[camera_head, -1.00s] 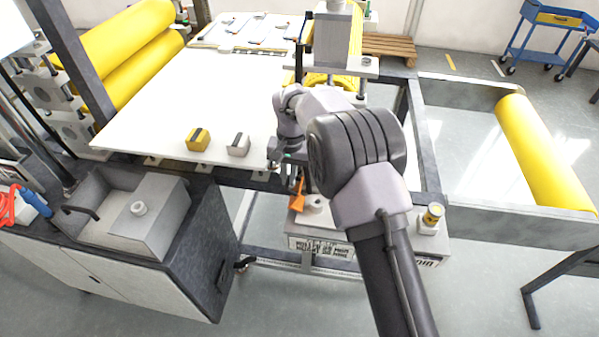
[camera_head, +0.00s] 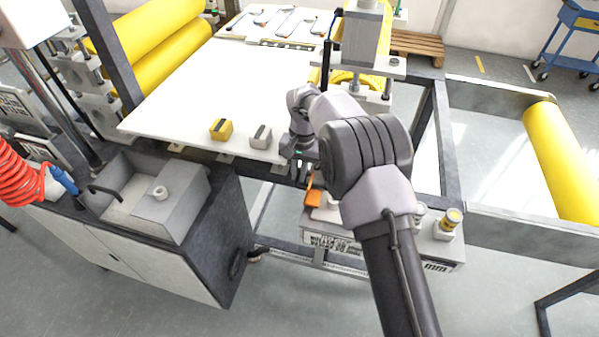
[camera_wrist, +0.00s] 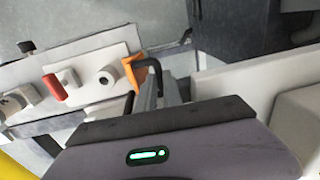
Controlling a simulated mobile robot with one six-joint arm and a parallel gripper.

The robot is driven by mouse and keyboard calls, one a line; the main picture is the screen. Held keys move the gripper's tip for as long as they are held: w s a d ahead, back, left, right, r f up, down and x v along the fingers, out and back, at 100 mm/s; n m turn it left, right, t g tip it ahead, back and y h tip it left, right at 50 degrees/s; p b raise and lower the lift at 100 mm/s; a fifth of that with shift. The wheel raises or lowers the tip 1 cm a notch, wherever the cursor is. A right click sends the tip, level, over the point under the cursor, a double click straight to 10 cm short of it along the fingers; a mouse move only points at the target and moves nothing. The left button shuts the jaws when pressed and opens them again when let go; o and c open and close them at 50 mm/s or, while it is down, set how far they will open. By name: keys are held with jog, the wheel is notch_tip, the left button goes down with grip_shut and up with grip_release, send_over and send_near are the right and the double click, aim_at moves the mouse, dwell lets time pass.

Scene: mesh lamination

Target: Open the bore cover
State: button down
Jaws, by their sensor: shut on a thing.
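An orange flap (camera_head: 313,198), which I take for the bore cover, stands at the left end of a pale fixture plate (camera_head: 335,243) below the white table. It also shows in the wrist view (camera_wrist: 132,72), tilted, with a black hooked bar (camera_wrist: 153,67) beside it. My gripper (camera_wrist: 158,88) reaches this spot with its grey fingers close together, shut at the flap. The exact contact is hidden by the fingers and the bar. The bore itself cannot be made out.
The white table edge (camera_head: 220,152) and a grey cabinet (camera_head: 200,240) lie to the left. A press column (camera_head: 366,35) stands behind my arm.

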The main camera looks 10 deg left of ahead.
jog(key=c, duration=1.6)
grip_release()
jog(key=shift+a+r, duration=0.15)
jog(key=shift+r, duration=0.05)
jog(key=shift+o, duration=0.6)
jog(key=shift+f, duration=0.1)
